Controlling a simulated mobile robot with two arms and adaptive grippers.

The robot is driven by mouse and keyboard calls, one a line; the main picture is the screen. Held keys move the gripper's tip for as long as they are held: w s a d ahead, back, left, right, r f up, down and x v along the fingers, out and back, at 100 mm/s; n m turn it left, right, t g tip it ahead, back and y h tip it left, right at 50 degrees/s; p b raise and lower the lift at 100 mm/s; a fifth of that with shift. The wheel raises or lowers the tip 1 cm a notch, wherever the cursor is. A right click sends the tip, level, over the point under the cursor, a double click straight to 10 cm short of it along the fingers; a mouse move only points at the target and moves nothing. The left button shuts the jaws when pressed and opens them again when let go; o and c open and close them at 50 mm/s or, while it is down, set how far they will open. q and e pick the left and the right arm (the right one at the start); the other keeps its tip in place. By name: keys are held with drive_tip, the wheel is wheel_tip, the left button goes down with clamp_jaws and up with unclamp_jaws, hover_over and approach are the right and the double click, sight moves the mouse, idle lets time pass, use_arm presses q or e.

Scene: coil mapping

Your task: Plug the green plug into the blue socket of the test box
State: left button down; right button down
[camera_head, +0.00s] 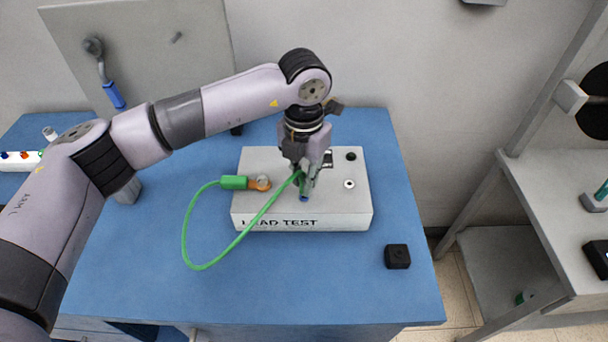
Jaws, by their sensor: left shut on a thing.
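The white test box (268,216), lettered "LOAD TEST", sits on the blue table top. My left gripper (307,184) points down over the middle of the box, shut on the green plug (299,178), which its fingers mostly hide. I cannot tell whether the plug touches the box. A green cable (190,245) loops left from the plug to a green sleeve (234,182) with an orange lug (259,183) at the box's left side. My right gripper is out of view.
A white socket (349,184) and a black socket (351,156) are on the box's right side. A small black block (397,256) lies right of the box. The table's front (270,290) is clear. A grey shelf (510,230) stands at right.

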use_arm(q)
drive_tip(key=shift+f+b, duration=0.9)
drive_tip(key=shift+f, duration=0.15)
idle(0.4)
drive_tip(key=c, duration=1.5)
unclamp_jaws()
drive_tip(key=shift+o, duration=0.2)
